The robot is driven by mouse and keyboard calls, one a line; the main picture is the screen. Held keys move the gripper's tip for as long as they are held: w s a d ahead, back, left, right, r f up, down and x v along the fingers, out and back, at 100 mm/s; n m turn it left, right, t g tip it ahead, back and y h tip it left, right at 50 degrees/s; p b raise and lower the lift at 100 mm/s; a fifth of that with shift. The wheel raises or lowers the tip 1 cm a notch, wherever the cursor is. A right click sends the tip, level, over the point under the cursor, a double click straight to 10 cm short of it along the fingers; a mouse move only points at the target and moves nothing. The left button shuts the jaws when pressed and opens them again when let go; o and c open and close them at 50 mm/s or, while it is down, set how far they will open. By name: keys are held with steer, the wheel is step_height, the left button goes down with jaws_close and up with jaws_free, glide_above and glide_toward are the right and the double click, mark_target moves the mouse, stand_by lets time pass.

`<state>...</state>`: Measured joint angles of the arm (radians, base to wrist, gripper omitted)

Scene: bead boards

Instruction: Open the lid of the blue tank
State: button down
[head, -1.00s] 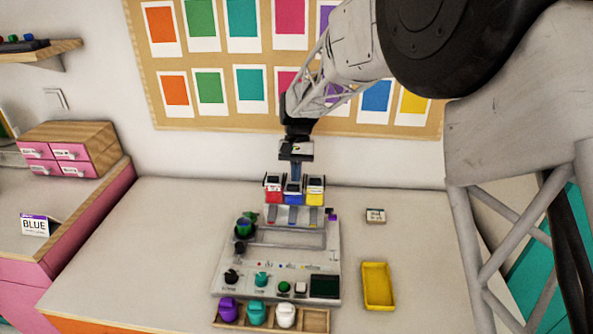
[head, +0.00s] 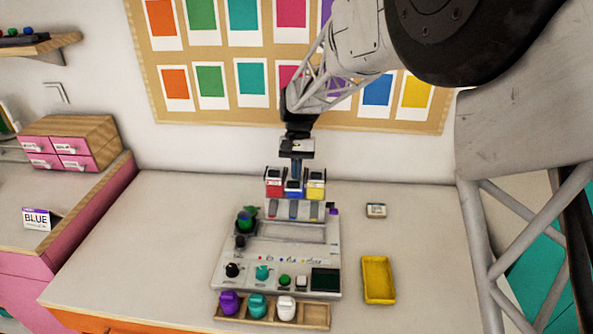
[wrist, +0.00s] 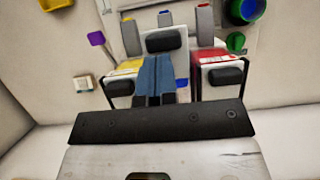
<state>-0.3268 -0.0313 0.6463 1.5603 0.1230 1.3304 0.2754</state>
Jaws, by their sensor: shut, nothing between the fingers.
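The blue tank (head: 293,188) stands between a red tank (head: 274,184) and a yellow tank (head: 316,185) at the back of the white machine (head: 333,232). My gripper (head: 295,176) is shut and empty, right over the blue tank. In the wrist view my gripper's blue fingers (wrist: 156,80) are together and cover most of the blue tank. A raised white panel with a black knob (wrist: 164,40) shows just beyond the fingertips, between the yellow tank (wrist: 126,70) and the red tank (wrist: 212,60). I cannot tell whether the fingers touch it.
A tray with purple, teal and white containers (head: 316,316) lies before the machine. A yellow bin (head: 378,279) and a small labelled box (head: 376,211) are on the right. A green and blue round part (head: 247,219) sits at the machine's left. The table's left side (head: 150,240) is clear.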

steer(key=shift+w, duration=0.1)
steer(key=w+r, duration=0.7)
steer(key=r, duration=0.2)
steer(key=shift+w+r, duration=0.2)
steer(key=shift+w, duration=0.05)
stand_by(0.6)
